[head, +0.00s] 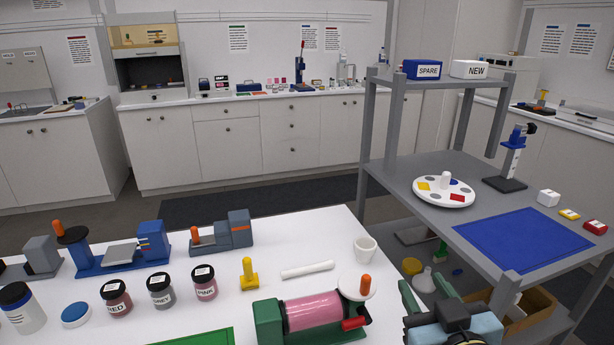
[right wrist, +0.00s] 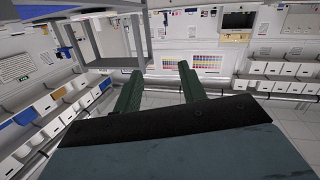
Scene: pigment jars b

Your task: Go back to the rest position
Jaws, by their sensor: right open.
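My right gripper (head: 428,296) is at the bottom right of the head view, just past the right edge of the white table (head: 318,235). Its two green fingers are apart with nothing between them. In the right wrist view the fingers (right wrist: 158,88) are also spread and empty, with the room's walls and shelves beyond them. My left gripper is not in the head view.
On the white table stand red (head: 116,297), grey (head: 160,291) and pink (head: 204,283) jars, a green machine with a pink cylinder (head: 313,312), and a white cup (head: 365,250). A grey shelf unit (head: 455,210) with a blue mat (head: 522,238) stands close on the right.

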